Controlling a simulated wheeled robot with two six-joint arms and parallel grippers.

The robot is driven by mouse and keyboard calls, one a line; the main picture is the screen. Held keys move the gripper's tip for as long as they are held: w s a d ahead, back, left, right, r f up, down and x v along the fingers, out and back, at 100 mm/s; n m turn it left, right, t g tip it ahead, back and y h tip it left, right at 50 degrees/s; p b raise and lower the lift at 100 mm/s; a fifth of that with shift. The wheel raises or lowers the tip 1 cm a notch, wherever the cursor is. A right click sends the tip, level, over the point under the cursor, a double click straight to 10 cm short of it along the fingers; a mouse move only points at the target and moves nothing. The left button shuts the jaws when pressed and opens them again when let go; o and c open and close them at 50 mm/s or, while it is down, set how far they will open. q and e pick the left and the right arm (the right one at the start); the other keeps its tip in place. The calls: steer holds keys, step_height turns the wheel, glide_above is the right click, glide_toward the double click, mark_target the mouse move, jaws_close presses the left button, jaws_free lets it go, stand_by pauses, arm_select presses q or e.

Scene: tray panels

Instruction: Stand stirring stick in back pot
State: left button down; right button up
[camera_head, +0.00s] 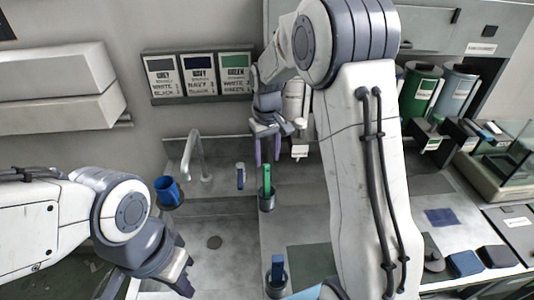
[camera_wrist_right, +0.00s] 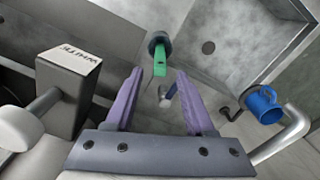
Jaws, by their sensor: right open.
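A green stick (camera_head: 267,178) stands upright in the dark back pot (camera_head: 267,203). The same green stick (camera_wrist_right: 160,62) and pot (camera_wrist_right: 158,38) show ahead of the fingers in the right wrist view. My right gripper (camera_head: 267,160) points down with purple fingers just behind the green stick. Its fingers (camera_wrist_right: 160,92) are apart with nothing gripped. A front pot (camera_head: 276,290) holds a blue stick (camera_head: 278,268). My left gripper (camera_head: 186,284) hangs low at the left; its jaw gap is unclear.
A small blue-grey piece (camera_head: 241,176) is left of the back pot, also in the wrist view (camera_wrist_right: 168,93). A tap (camera_head: 196,155) and blue mug (camera_head: 168,191) are by the sink. A white-labelled dispenser (camera_head: 299,140) is close right of my right gripper.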

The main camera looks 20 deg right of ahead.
steer(key=shift+a+r, duration=0.1)
steer(key=shift+r, duration=0.65)
steer(key=s+a+r+n, duration=0.3)
steer(key=s+a, duration=1)
steer(key=s+a+f+n+y, duration=0.1)
steer(key=s+a+n, duration=0.1)
steer(key=s, duration=1.4)
steer(key=shift+s+a+n, duration=0.15)
steer(key=shift+a+n, duration=0.1)
steer(key=shift+n, duration=0.25)
steer(key=shift+d, duration=0.1)
